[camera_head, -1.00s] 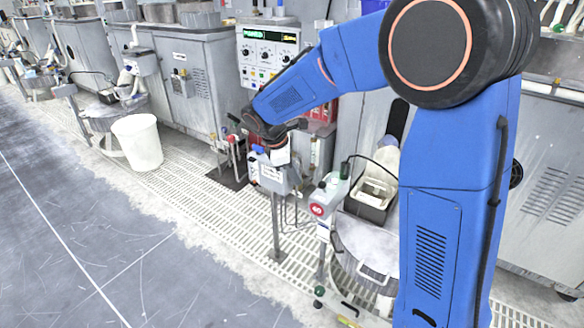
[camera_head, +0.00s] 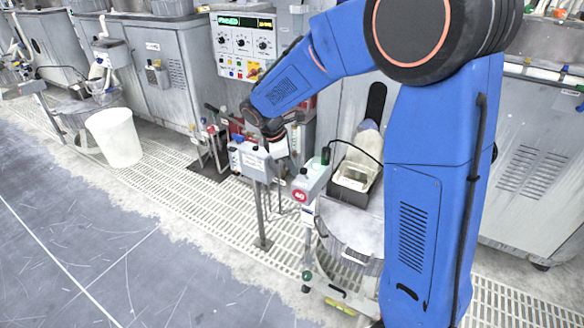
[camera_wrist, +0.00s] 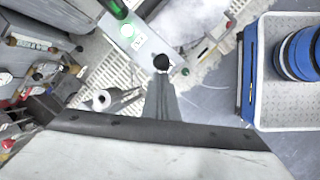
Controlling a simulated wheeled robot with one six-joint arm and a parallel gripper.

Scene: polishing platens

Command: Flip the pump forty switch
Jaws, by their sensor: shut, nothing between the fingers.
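A grey control box (camera_head: 312,182) on a post carries a round red sign that seems to read 40 (camera_head: 299,196). In the wrist view a pale box (camera_wrist: 138,40), probably the same one, has a green part at its far end. A round black knob (camera_wrist: 161,62) shows near its close end, probably a switch. My gripper (camera_head: 280,148) is shut and empty, above and left of the box with the red sign. In the wrist view my gripper (camera_wrist: 162,85) points at the knob and overlaps its lower edge; I cannot tell whether they touch.
A second grey box (camera_head: 252,162) on a post stands close left of my gripper. A large panel with dials (camera_head: 245,45) is behind. A white bin (camera_head: 114,137) stands at left. The floor at left is clear.

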